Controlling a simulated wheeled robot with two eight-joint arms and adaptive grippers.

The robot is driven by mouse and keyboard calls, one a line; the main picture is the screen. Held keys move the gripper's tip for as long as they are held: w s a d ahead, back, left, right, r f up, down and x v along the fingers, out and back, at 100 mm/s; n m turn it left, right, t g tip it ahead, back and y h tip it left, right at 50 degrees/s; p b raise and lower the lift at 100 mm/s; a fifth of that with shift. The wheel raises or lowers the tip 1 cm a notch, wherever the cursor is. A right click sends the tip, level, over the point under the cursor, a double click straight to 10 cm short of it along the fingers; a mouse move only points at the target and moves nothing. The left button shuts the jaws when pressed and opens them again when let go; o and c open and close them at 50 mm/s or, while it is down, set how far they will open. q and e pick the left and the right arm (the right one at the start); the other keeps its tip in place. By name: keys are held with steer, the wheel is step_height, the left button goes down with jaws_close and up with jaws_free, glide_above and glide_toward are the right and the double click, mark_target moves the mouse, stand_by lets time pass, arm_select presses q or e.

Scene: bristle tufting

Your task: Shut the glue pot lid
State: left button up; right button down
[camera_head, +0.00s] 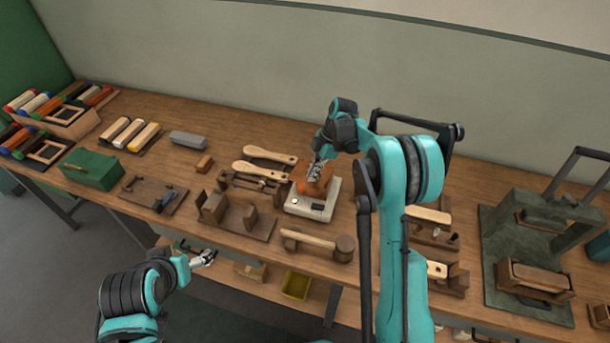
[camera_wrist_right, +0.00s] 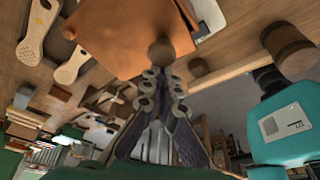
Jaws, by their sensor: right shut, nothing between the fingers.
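The glue pot is a copper-orange box on a white heater base (camera_head: 302,203) in the middle of the bench. Its orange lid (camera_wrist_right: 125,30) fills the top of the right wrist view, with a round brown knob (camera_wrist_right: 161,50) at its near edge. My right gripper (camera_head: 316,172) is at the pot, partly covering it in the head view. In the right wrist view its fingers (camera_wrist_right: 162,72) are shut and empty, with their tips close to the knob; I cannot tell whether they touch. The lid's angle is hard to judge. My left gripper (camera_head: 205,258) is in front of the bench, away from the pot.
Wooden paddle-shaped handles (camera_head: 265,162) lie left of the pot. A wooden jig (camera_head: 238,216) and a mallet (camera_head: 318,243) stand in front. A green press (camera_head: 540,225) stands at the right. A grey block (camera_head: 188,139) lies at the back left, with free bench around it.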

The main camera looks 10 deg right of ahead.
arm_select(q)
steer(key=shift+f, duration=0.1)
arm_select(e)
steer(key=shift+w+d, duration=0.15)
steer(key=shift+d, duration=0.65)
